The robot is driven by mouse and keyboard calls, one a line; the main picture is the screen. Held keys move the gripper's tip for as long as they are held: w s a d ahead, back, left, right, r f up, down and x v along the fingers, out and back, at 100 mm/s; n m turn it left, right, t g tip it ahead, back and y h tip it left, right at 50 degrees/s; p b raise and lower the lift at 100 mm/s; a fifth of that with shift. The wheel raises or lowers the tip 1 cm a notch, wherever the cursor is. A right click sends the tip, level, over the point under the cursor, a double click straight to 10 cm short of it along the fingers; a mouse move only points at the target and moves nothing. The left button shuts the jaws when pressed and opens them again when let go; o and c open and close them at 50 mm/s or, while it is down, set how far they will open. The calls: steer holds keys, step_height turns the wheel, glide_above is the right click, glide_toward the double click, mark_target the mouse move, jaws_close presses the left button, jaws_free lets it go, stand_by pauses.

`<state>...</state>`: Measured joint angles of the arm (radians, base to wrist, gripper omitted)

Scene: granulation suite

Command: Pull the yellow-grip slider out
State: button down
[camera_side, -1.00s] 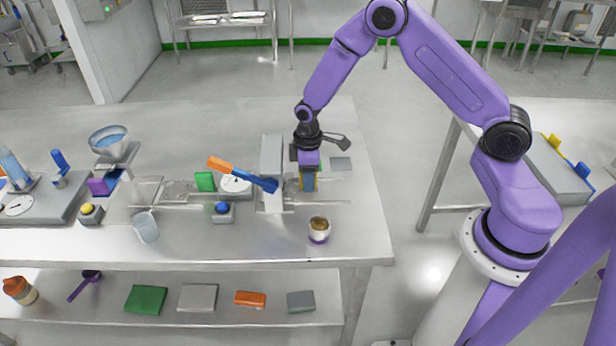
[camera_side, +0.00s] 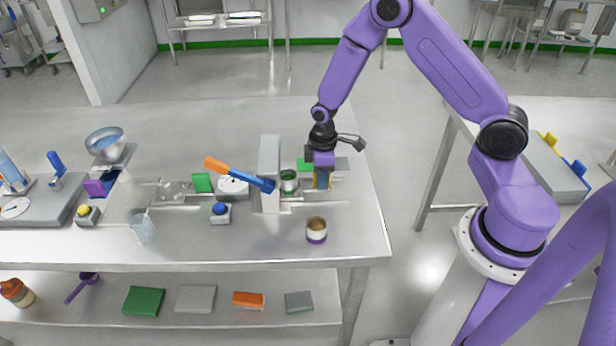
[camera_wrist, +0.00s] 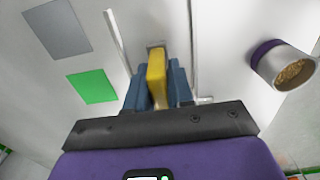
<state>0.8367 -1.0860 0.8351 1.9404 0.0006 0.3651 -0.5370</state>
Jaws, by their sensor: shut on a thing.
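The yellow grip (camera_wrist: 156,78) of the slider is between the blue fingers of my gripper (camera_wrist: 157,82) in the wrist view. My gripper (camera_side: 322,180) is shut on it and points down at the bench, right of an upright grey housing (camera_side: 269,172). A small slice of the yellow grip (camera_side: 315,181) shows at the fingers in the side view. A round green-and-silver cup (camera_side: 289,182) sits between the housing and my gripper. The rest of the slider is mostly hidden; thin rails (camera_wrist: 120,40) flank the grip.
A purple-banded cup of brown granules (camera_side: 316,231) stands in front of the gripper. A green pad (camera_wrist: 92,86) and a grey pad (camera_wrist: 57,28) lie beside the rails. An orange-and-blue lever (camera_side: 240,174) sticks out left of the housing.

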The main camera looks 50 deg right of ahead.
steer(key=s+d, duration=0.5)
steer(key=s, duration=0.1)
steer(key=shift+d, duration=0.4)
steer(key=c, duration=1.1)
jaws_free()
steer(key=shift+w, duration=0.1)
steer(key=shift+r, duration=0.5)
step_height(320, 180, up, 16)
steer(key=shift+r, duration=0.25)
